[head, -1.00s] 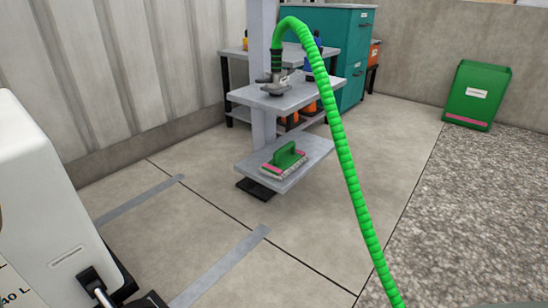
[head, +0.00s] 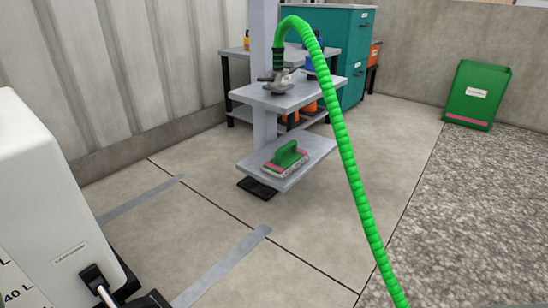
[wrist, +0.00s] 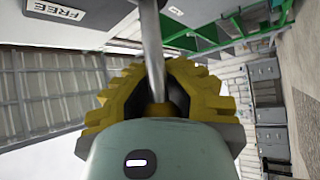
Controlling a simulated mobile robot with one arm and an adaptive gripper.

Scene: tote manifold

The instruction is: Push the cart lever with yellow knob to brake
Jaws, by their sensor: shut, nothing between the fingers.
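In the wrist view, a bare metal lever rod (wrist: 153,45) runs down from the top edge to the middle of my gripper (wrist: 158,85). My gripper is shut, with yellow ribbed parts on both sides of the rod and its grey-green body below. The rod's lower end is close to the fingers; I cannot tell whether they touch. A label plate reading FREE (wrist: 56,10) is on the pale surface at the upper left. The head view shows neither the lever nor my gripper.
In the head view, a white litre-marked body (head: 45,190) stands at the left. A green hose (head: 355,180) arches from a grey shelf stand (head: 275,100). Open floor lies in front; a green bin (head: 477,93) stands at the back right.

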